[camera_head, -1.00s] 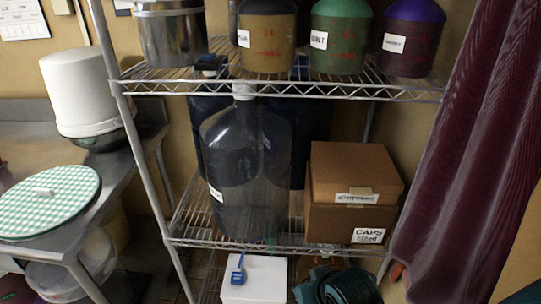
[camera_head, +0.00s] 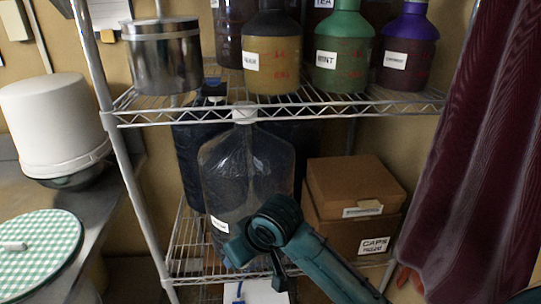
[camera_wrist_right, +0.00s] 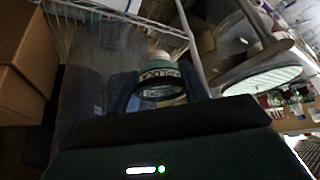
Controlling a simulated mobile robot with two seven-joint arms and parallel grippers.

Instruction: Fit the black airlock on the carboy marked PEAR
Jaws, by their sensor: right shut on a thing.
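My right arm comes in from the lower right in the head view, in front of the lower shelf. On the upper shelf stand a black-topped amber carboy (camera_head: 272,70) with an unclear label, a green one (camera_head: 343,60) labelled MINT and a purple-topped one (camera_head: 407,55). My left gripper is not visible.
A steel pot (camera_head: 163,60) stands at the upper shelf's left. Cardboard boxes (camera_head: 350,190), one marked CAPS, stand right of the clear carboy. A wire rack post (camera_head: 120,150) is at the left and a dark red curtain (camera_head: 470,150) at the right.

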